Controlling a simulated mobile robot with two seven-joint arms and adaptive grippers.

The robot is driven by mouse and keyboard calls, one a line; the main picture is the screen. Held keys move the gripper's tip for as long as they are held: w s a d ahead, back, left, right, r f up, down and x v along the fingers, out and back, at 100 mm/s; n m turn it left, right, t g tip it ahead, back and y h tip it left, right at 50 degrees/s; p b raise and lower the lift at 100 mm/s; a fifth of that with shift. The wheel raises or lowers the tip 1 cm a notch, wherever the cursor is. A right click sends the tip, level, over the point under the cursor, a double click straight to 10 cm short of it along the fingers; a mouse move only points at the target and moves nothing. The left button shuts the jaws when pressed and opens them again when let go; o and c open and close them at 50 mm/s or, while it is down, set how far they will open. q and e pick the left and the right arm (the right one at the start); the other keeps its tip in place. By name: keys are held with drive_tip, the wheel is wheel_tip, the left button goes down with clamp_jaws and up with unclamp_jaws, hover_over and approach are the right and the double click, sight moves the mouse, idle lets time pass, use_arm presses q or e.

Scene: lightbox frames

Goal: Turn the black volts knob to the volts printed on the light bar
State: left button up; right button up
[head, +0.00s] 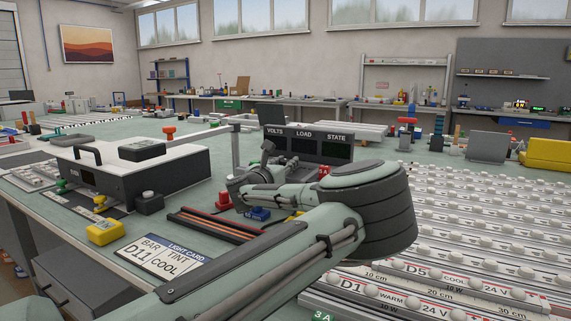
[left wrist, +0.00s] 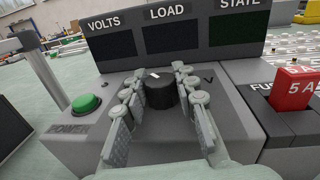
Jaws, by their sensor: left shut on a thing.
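The black volts knob (left wrist: 160,94) stands on the grey top of the power unit in the left wrist view, with a small white mark at its far side. My left gripper (left wrist: 158,84) is shut on it, one finger on each side. In the head view my left gripper (head: 240,187) is at the unit's front and hides the knob. The unit's display panel (head: 306,145) reads VOLTS, LOAD and STATE above dark windows. Light bars lie at right; near ones read D5 COOL 24 V (head: 450,278) and D1 WARM 24 V (head: 375,291). My right gripper is out of view.
A light card (head: 170,262) reads BAR D11, TINT COOL. A green button (left wrist: 86,103) is left of the knob, and a red 5 A fuse block (left wrist: 292,90) is right. A black and white box (head: 125,175) with a handle stands at the left.

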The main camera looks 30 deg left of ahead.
use_arm(q)
drive_tip(key=shift+h, duration=0.3)
clamp_jaws()
drive_tip(key=m+h, duration=0.2)
drive_tip(key=h, duration=0.1)
drive_tip(key=m+h, duration=0.2)
drive_tip(key=shift+a+f+g+h, duration=0.1)
drive_tip(key=shift+g+h, duration=0.2)
drive_tip(key=shift+h, duration=0.1)
drive_tip(key=shift+m+g+h, duration=0.9)
drive_tip(key=shift+m+h, duration=0.6)
drive_tip(key=shift+h, duration=0.7)
drive_tip(key=o, duration=1.1)
unclamp_jaws()
drive_tip(key=shift+c, duration=0.2)
drive_tip(key=v, duration=1.2)
